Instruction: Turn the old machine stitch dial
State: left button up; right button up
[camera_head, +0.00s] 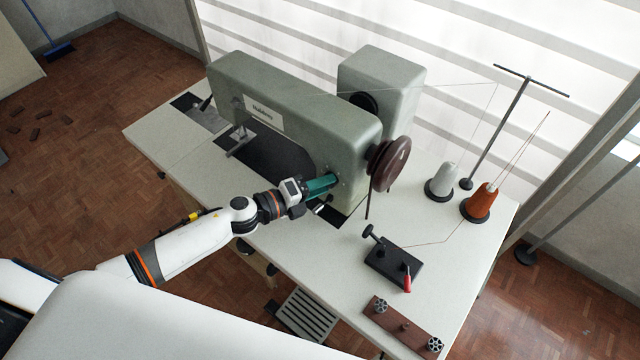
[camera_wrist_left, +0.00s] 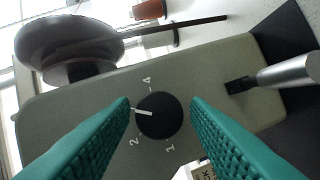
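The stitch dial (camera_wrist_left: 160,116) is a round black knob with a white pointer mark on the grey machine face. Its pointer is aimed left, between the printed 2 and 4; a 1 shows below right. My left gripper (camera_head: 328,182) has teal fingers and is at the pillar end of the sewing machine (camera_head: 300,115). In the left wrist view the open fingers (camera_wrist_left: 160,106) stand on either side of the dial, with a gap on both sides. The dial is hidden in the head view. My right gripper is not in view.
A brown handwheel (camera_head: 390,163) sticks out at the machine's right end; it also shows in the wrist view (camera_wrist_left: 70,40). A metal lever (camera_wrist_left: 285,75) is right of the dial. Thread cones and a black fixture (camera_head: 393,262) stand on the white table (camera_head: 335,262).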

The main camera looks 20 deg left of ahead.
pick_arm(q)
jog(key=shift+o, duration=0.9)
jog(key=b+v, duration=0.3)
jog(key=v, duration=0.9)
